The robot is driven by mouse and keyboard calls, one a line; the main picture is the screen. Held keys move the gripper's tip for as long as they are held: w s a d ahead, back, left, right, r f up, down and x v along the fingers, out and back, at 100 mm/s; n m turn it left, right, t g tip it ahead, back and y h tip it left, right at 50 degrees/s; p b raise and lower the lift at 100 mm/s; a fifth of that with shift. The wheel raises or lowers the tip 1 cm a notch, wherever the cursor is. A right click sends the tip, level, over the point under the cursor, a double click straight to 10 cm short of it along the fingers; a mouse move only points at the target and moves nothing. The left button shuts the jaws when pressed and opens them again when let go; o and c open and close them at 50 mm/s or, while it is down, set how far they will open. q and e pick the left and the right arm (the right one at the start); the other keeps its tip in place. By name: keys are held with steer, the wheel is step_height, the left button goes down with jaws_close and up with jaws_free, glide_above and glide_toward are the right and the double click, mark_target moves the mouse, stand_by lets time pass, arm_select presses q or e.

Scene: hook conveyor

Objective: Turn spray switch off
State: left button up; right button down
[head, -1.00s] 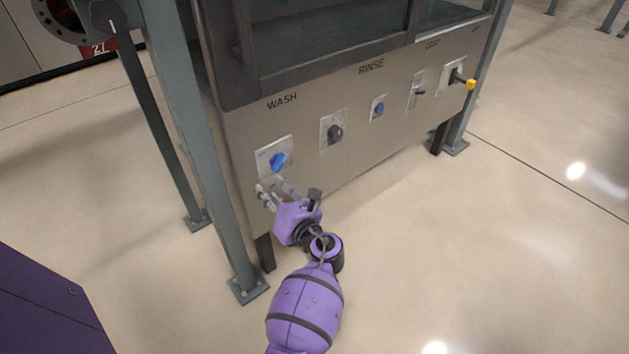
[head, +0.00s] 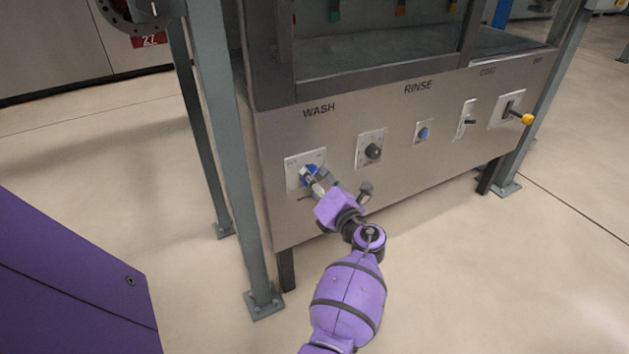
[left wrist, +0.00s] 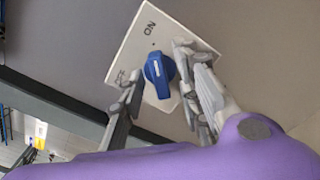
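The spray switch is a blue knob (head: 305,170) on a white square plate (head: 292,176) under the WASH label at the panel's left. In the left wrist view the blue knob (left wrist: 157,73) points roughly up and down the picture, and the letters ON show on its tilted plate (left wrist: 133,48). My left gripper (head: 316,181) is at the knob. In the left wrist view its open fingers (left wrist: 156,72) stand on either side of the knob. I cannot tell whether they touch it. My right gripper is out of view.
To the right on the panel are a black dial (head: 373,151), a blue button (head: 423,133), a toggle switch (head: 469,121) and a yellow-tipped lever (head: 526,119). A grey-green post (head: 228,150) stands just left of the panel. The floor in front is clear.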

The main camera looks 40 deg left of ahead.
arm_select(q)
steer(key=shift+a, duration=0.1)
jaws_close()
stand_by(0.4)
steer(key=n, duration=1.8)
steer(key=shift+s, duration=0.1)
stand_by(0.4)
